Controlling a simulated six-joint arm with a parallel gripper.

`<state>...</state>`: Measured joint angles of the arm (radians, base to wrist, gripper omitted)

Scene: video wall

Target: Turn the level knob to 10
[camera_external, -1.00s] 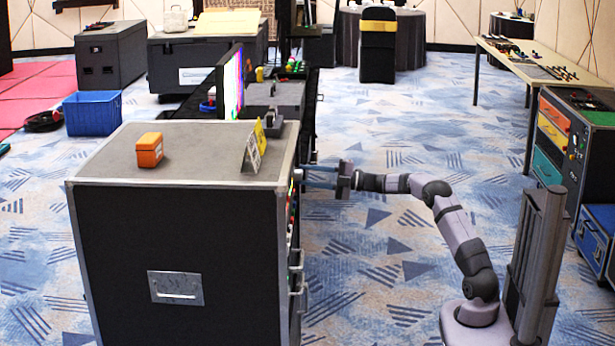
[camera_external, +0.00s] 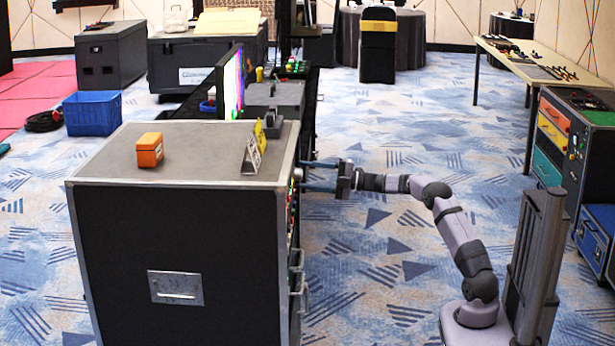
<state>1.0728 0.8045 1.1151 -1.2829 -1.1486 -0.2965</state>
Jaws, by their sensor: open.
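My gripper (camera_external: 318,175) is at the right face of the large black flight case (camera_external: 180,245), near its top edge. Its fingers are open and point left at the case's front panel, one above the other in the picture. A small pale round knob (camera_external: 298,174) shows at the panel's edge, by the fingertips. I cannot tell whether the fingers touch it or sit around it. The panel faces right and is seen almost edge-on, so its markings, the level scale and the knob's setting cannot be read.
Handles (camera_external: 298,280) stick out lower on the panel. An orange box (camera_external: 149,150) and a yellow-and-white folded sign (camera_external: 254,151) stand on the case top. A drawer cabinet (camera_external: 553,140) stands at the right. The carpet between the case and my base is clear.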

